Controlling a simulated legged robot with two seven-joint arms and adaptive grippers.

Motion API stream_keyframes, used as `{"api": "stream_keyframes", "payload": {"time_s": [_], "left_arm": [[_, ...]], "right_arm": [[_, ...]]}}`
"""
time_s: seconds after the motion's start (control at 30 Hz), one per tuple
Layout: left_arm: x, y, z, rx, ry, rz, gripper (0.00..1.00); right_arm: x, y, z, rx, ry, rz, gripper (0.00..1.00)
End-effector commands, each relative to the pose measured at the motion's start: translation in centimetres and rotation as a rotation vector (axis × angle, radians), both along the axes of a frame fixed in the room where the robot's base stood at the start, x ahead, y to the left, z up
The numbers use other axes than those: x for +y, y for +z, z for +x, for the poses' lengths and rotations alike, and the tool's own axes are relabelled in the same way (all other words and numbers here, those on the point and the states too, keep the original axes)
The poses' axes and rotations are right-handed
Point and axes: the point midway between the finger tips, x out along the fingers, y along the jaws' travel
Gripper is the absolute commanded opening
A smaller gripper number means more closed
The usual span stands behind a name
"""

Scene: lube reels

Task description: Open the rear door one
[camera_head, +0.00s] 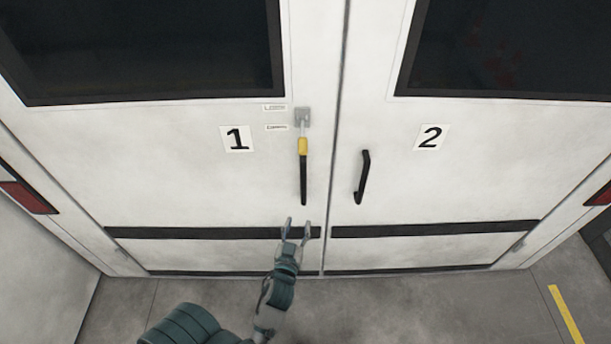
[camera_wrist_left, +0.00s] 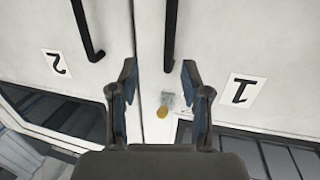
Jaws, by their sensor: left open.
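Rear door one (camera_head: 190,180) is the white left-hand door with the "1" label (camera_head: 236,139), and it stands shut against door two. My left gripper (camera_head: 298,229) is open and empty, just below the handle's lower end in the head view. In the left wrist view, which is upside down, the door one handle (camera_wrist_left: 170,35) shows between and beyond the open fingers. My right gripper is not in view.
Door two (camera_head: 460,190), with its "2" label (camera_head: 431,137) and fixed black handle (camera_head: 362,177), is shut on the right. Grey floor (camera_head: 420,310) is free in front of the doors. A grey side wall (camera_head: 45,270) stands at left.

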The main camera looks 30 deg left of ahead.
Motion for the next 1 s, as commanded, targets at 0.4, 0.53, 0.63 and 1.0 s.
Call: {"api": "stream_keyframes", "payload": {"time_s": [0.4, 0.53, 0.63, 1.0], "left_arm": [[2.7, 3.5, 4.2, -0.066, 0.029, 0.013, 0.47], [3.8, 3.4, 7.2, -0.064, 0.030, 0.014, 0.47], [4.6, 3.4, 9.4, -0.063, 0.029, 0.015, 0.47], [6.7, 3.2, 15.0, -0.060, 0.029, 0.010, 0.47]], "right_arm": [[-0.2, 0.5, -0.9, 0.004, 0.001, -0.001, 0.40], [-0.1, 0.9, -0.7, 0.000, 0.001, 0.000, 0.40], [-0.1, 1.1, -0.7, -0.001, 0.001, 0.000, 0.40], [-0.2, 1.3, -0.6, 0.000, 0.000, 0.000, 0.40]]}}
